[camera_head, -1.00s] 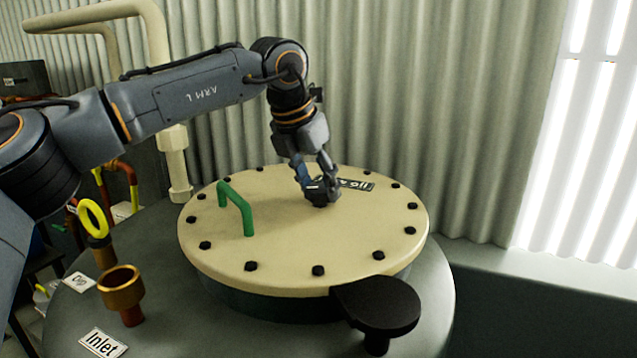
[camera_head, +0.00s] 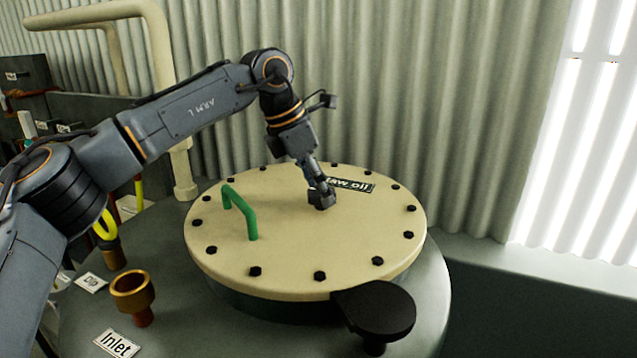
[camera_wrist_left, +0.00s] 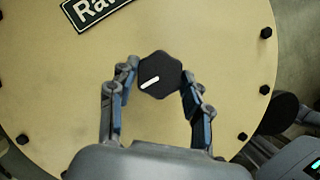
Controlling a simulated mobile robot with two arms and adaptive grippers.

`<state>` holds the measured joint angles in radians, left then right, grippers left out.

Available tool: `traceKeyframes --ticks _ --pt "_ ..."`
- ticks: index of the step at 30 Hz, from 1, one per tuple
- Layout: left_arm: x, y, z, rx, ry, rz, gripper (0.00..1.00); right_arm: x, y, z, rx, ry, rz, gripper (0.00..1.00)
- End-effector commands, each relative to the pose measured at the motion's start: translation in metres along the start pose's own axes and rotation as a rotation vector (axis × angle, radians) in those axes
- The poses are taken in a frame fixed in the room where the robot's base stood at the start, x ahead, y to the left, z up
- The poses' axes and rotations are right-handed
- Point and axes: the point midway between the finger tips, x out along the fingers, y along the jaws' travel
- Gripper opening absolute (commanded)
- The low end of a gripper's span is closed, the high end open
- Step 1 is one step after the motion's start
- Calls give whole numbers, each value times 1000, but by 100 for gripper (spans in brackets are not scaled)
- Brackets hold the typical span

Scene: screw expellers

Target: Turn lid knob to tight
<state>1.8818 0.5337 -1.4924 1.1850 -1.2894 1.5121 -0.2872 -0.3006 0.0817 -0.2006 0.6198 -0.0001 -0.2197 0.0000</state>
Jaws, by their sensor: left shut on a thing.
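The lid knob (camera_wrist_left: 160,75) is black and lobed, with a short white mark that runs slantwise in the left wrist view. It sits near the middle of the round cream lid (camera_head: 290,255), and in the head view my fingers largely cover it. My left gripper (camera_head: 321,198) comes down from above on the knob. In the left wrist view the left gripper (camera_wrist_left: 159,74) has one blue-padded finger on each side of the knob and is shut on it. My right gripper is in neither view.
A green handle (camera_head: 240,210) stands on the lid, left of the knob. A "Raw oil" label (camera_head: 350,185) lies behind the knob. Several black bolts ring the rim. A black round disc (camera_head: 380,308) stands out at the front right, and a brass inlet cup (camera_head: 133,290) at the front left.

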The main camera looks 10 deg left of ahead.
Motion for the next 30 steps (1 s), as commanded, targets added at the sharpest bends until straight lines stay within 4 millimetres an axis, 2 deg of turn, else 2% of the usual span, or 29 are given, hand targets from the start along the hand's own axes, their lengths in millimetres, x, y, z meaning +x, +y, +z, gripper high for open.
traceKeyframes --ticks 9,10,13,23,26,30 --pt "0 0 0 4 0 1 17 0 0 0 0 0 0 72" --pt "0 0 0 5 0 1 51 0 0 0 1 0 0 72" --pt "0 0 0 4 0 0 71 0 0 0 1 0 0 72" --pt "-1 0 0 2 0 0 72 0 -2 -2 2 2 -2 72" --pt "-9 0 1 2 -2 1 72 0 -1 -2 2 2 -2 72" --pt "-32 0 1 1 -4 2 72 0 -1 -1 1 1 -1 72"
